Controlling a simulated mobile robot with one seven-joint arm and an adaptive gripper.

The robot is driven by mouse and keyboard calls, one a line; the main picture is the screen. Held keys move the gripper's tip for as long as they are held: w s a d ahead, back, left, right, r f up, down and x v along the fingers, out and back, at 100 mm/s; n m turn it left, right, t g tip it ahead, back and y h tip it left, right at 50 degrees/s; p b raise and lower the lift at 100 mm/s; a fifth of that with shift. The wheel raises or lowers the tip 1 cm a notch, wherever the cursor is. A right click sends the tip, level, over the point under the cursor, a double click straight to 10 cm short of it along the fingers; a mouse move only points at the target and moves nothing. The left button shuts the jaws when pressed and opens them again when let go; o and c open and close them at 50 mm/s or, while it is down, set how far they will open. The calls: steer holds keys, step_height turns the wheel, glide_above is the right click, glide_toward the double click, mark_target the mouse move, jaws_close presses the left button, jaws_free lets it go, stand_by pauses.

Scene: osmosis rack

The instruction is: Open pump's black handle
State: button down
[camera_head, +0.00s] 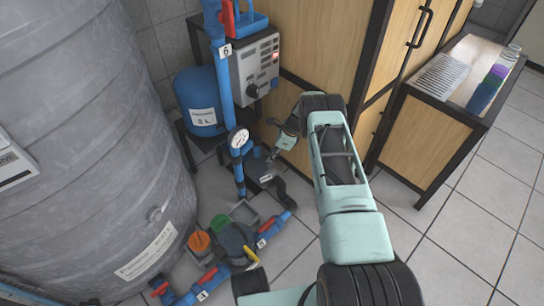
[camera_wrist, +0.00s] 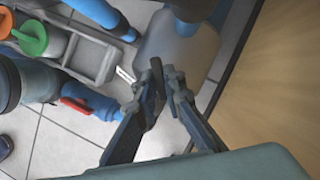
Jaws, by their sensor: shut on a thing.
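The pump's black handle (camera_wrist: 154,92) shows in the wrist view as a small dark bar between my fingertips. My gripper (camera_wrist: 158,84) is shut on it, and the fingers hide part of it. Behind the handle is a grey rounded body (camera_wrist: 188,45), apparently the pump. In the head view my gripper (camera_head: 273,153) reaches down beside the blue pipe with the gauge, at the pump (camera_head: 255,163). The handle itself is too small and covered to make out there.
A large grey tank (camera_head: 90,130) stands at the left. A control box (camera_head: 255,70) and blue vessel (camera_head: 203,100) are behind. Red-handled blue pipes (camera_head: 185,290) lie low in front. A wooden cabinet (camera_head: 330,40) and side table (camera_head: 425,140) stand right. Tiled floor is free at lower right.

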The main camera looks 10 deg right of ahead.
stand_by(0.3)
steer(key=c, duration=2)
jaws_free()
step_height(320, 180, up, 10)
